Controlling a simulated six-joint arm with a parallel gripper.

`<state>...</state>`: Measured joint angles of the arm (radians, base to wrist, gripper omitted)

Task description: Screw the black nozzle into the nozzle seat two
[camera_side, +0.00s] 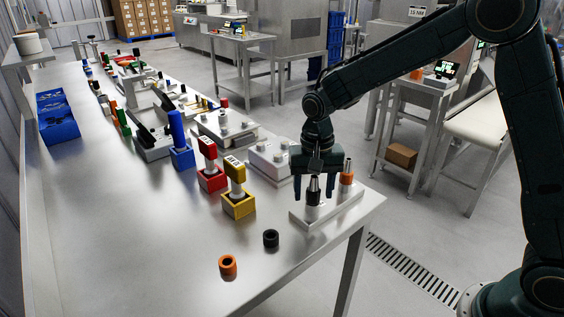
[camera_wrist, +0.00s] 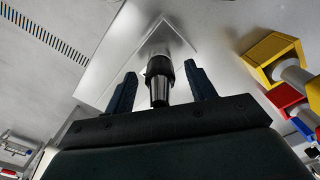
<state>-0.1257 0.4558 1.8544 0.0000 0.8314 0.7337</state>
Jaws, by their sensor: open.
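The black nozzle (camera_side: 313,191) stands upright on a white plate (camera_side: 318,218) near the table's right end, with a black lower part and a grey tapered tip. It also shows in the wrist view (camera_wrist: 160,88). My gripper (camera_side: 313,193) points down over it, open, with one blue finger on each side. In the wrist view my gripper (camera_wrist: 161,85) shows gaps between both fingers and the nozzle. An orange nozzle (camera_side: 347,176) stands on the same plate. Which spot is seat two I cannot tell; the black nozzle's foot is hidden from sight.
A black ring (camera_side: 270,238) and an orange ring (camera_side: 228,264) lie on the table (camera_side: 150,240). A yellow block (camera_side: 238,207), a red block (camera_side: 211,180) and a blue block (camera_side: 182,158), with handles, stand to the left. A white fixture (camera_side: 270,160) is close behind my gripper.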

